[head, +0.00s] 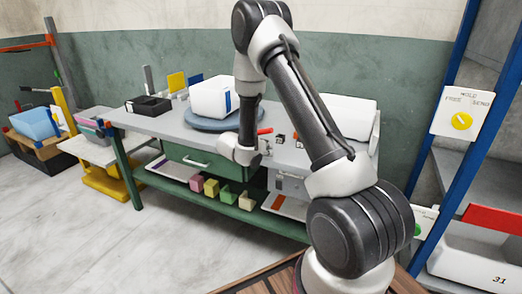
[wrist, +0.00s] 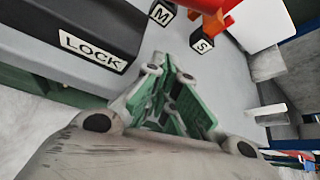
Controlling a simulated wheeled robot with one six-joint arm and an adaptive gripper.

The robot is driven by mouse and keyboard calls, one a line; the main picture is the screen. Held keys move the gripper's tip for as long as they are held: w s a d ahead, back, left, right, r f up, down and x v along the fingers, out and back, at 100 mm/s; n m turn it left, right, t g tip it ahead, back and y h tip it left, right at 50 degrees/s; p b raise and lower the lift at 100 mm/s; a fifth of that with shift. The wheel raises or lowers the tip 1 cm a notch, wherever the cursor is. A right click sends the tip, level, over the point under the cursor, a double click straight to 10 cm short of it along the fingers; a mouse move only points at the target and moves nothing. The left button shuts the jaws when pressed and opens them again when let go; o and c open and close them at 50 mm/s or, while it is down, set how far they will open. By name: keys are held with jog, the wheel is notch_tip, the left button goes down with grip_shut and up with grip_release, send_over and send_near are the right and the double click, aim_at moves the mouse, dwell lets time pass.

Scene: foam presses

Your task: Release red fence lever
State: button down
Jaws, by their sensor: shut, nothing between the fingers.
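The red fence lever (wrist: 212,22) shows at the top of the wrist view, just beyond the fingertips and apart from them. In the head view a small red bar (head: 265,131) on the bench appears to be the same lever. My gripper (wrist: 170,70), with green finger pads, is shut and empty, low over the grey bench top. In the head view my wrist largely hides it. A dark bar with a LOCK label (wrist: 92,50) lies to the left of the fingers. Small black blocks marked M (wrist: 162,13) and S (wrist: 202,42) stand by the lever.
The green workbench (head: 150,122) carries a round grey turntable (head: 205,122) with a white block (head: 212,94). A black tray (head: 148,105) sits at its left. Several coloured foam blocks lie on the lower shelf. Open floor lies at left.

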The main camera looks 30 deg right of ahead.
jog(key=shift+w+r, duration=0.3)
jog(key=shift+r, duration=0.25)
jog(key=shift+w+r, duration=0.25)
jog(key=shift+r, duration=0.3)
jog(key=shift+w+d+r, duration=0.1)
jog(key=shift+w+r, duration=0.2)
jog(key=shift+r, duration=0.35)
jog(key=shift+r, duration=0.15)
jog(key=w+a+r+n+g+h, duration=0.3)
jog(key=w+a+r+n+h, duration=0.3)
jog(key=r, duration=0.5)
jog(key=shift+w+a+n, duration=0.35)
jog(key=shift+w+n, duration=0.95)
jog(key=shift+n, duration=0.2)
jog(key=shift+r, duration=0.1)
